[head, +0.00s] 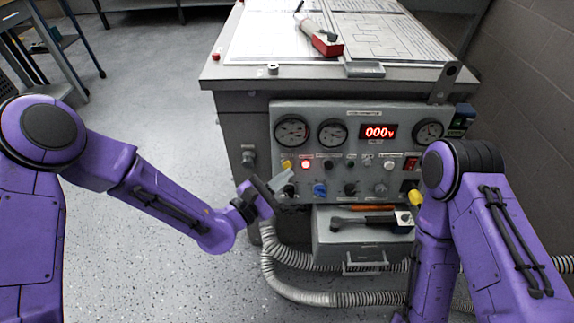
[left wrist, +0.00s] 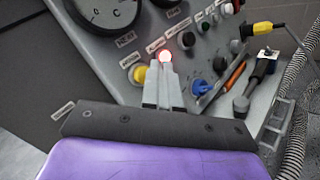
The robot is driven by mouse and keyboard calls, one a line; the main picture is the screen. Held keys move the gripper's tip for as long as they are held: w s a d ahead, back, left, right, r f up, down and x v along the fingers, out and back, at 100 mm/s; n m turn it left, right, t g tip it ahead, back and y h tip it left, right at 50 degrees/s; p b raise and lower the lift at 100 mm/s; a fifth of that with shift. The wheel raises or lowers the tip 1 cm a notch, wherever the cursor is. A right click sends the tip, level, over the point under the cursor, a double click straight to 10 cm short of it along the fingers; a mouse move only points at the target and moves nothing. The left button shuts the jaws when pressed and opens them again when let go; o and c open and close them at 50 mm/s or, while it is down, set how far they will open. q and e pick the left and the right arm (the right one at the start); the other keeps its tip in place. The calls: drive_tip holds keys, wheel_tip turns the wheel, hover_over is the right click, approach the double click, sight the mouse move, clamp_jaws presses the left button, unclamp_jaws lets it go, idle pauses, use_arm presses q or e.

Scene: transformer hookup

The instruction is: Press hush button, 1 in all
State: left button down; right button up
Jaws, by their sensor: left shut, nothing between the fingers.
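The control panel (head: 345,118) on the front of the grey cabinet carries several small buttons and knobs. Their labels are too small to read, so I cannot tell which one is the hush button. A yellow button (head: 287,164) and a glowing red light or button (head: 306,164) sit side by side at the panel's left. My left gripper (head: 286,182) is shut and empty just below them. In the left wrist view its fingertips (left wrist: 165,72) overlap the lower edge of the red glow (left wrist: 165,56), with the yellow button (left wrist: 138,73) just left. Contact cannot be told. My right gripper is out of view.
A blue knob (head: 320,189) and black knobs lie below and right of the fingertips. An open drawer (head: 345,241) with tools juts out under the panel. Ribbed hoses (head: 300,291) run below. A red-and-white device (head: 325,42) lies on the cabinet top.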

use_arm(q)
drive_tip(key=s, duration=0.3)
drive_tip(key=s+r, duration=0.1)
drive_tip(key=s, duration=0.1)
drive_tip(key=shift+p, duration=0.3)
drive_tip(key=shift+f, duration=0.1)
idle(0.5)
